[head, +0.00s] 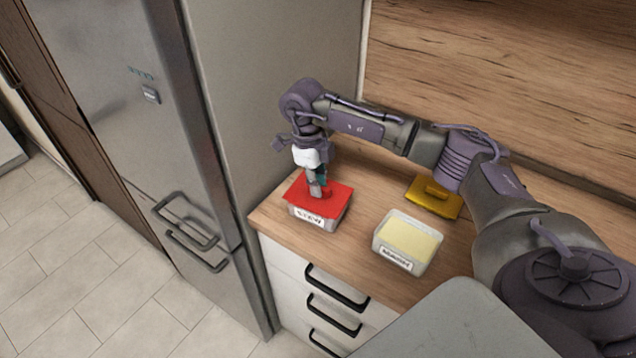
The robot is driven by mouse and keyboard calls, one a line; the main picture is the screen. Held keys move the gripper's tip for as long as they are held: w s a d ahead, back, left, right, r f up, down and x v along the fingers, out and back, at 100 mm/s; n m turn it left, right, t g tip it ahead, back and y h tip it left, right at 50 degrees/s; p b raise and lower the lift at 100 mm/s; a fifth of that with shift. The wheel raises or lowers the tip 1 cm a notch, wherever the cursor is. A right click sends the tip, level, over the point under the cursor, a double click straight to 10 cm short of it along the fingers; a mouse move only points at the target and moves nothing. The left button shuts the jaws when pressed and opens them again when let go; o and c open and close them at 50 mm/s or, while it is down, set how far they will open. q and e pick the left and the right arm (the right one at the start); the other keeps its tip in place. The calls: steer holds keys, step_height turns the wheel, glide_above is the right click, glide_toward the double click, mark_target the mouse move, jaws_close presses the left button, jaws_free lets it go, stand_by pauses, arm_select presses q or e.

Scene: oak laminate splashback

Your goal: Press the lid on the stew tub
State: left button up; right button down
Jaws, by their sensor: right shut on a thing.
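The stew tub (307,216) stands on the wooden counter near its left end, with a label reading STEW on its front. The red lid (334,201) lies over the top of the tub and looks slightly turned against it. I cannot tell whether its edges are seated all round. My right gripper (317,191) points down from above and is shut on the handle in the middle of the red lid. The fingers hide part of the handle. My left gripper is not in view.
A second labelled tub (408,243) with pale yellow contents stands open to the right. A yellow lid (434,196) with a handle lies behind it. The tall fridge (130,110) borders the counter on the left. Drawers with dark handles (335,313) are below.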

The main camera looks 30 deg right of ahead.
steer(key=c, duration=0.6)
jaws_free()
steer(key=shift+r, duration=0.1)
steer(key=shift+r+p, duration=2.2)
steer(key=shift+r, duration=1.2)
jaws_close()
